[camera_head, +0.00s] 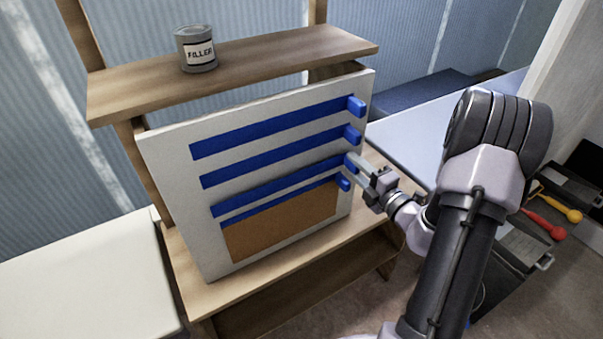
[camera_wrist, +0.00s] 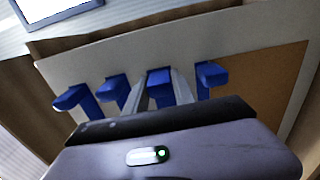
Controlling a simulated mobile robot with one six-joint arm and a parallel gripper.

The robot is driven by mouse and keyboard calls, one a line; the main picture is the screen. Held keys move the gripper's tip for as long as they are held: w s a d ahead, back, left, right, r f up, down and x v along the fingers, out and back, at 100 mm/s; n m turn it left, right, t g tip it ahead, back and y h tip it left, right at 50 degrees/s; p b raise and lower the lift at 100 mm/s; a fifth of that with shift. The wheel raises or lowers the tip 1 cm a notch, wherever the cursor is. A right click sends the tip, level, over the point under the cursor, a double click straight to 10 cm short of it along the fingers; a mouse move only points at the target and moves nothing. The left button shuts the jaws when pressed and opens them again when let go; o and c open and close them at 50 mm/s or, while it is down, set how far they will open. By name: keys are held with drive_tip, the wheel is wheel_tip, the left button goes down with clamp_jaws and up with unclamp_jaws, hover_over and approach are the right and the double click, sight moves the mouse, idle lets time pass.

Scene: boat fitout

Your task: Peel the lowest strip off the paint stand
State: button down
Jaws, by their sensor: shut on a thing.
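The white paint board (camera_head: 170,165) leans on a wooden stand. It bears blue horizontal strips with tabs at their right ends. The lowest strip (camera_head: 300,194) runs along the top of a brown area, and its tab (camera_head: 343,182) is free; that tab also shows in the wrist view (camera_wrist: 210,76). My gripper (camera_head: 358,167) is shut on the tab of the strip just above the lowest one (camera_head: 275,186). In the wrist view my two fingers (camera_wrist: 160,100) flank that third tab (camera_wrist: 159,77). All strips look flat on the board.
A filler can (camera_head: 197,52) stands on the wooden shelf (camera_head: 130,92) above the board. The two upper strips (camera_head: 270,127) have free tabs close above my gripper. A pale bench (camera_head: 90,280) is at left. Dark boxes and red and yellow tools (camera_head: 543,222) lie at right.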

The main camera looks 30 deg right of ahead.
drive_tip(key=s, duration=0.9)
drive_tip(key=shift+s+d, duration=0.25)
drive_tip(key=shift+d, duration=0.1)
